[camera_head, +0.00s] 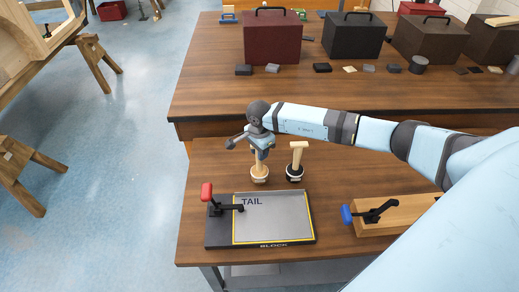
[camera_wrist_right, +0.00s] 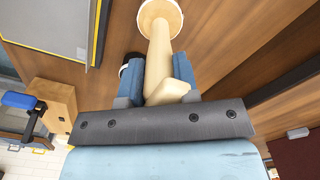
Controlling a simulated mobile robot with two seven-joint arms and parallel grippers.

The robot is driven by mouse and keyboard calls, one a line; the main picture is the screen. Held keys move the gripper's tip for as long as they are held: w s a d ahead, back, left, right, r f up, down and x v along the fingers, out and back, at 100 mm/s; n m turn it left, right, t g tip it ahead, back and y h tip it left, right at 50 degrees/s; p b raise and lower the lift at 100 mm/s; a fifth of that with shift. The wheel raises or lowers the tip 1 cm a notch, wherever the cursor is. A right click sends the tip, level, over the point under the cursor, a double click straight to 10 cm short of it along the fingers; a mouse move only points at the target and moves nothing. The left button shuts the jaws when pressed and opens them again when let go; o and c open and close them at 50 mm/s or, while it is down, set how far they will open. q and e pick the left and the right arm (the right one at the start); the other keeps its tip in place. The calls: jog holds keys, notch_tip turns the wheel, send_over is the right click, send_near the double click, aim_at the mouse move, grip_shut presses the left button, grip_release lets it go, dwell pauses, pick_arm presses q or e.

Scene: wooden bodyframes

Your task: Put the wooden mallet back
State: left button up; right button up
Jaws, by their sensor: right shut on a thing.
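My right gripper (camera_head: 262,152) is shut on a pale wooden mallet (camera_head: 259,170), just behind the TAIL board on the near table. In the right wrist view the grey-blue fingers (camera_wrist_right: 146,88) are closed around the wooden mallet (camera_wrist_right: 159,45), and its round end points away from the gripper. The mallet hangs upright with its round end low. I cannot tell whether it touches the table. A similar wooden tool (camera_head: 297,155) with a crossbar top stands upright just right of it, its lower end dark with a pale ring. My left gripper is not in view.
The TAIL board (camera_head: 281,219) with a red-handled clamp (camera_head: 207,192) lies in front of the mallet. A wooden block (camera_head: 405,208) with a blue-handled clamp is to the right. Toolboxes (camera_head: 272,38) and small blocks stand on the far table. Bare wood lies left of the mallet.

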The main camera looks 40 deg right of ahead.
jog(key=shift+f+b, duration=0.2)
jog(key=shift+b, duration=0.1)
jog(key=o, duration=1)
jog(key=shift+r, duration=0.1)
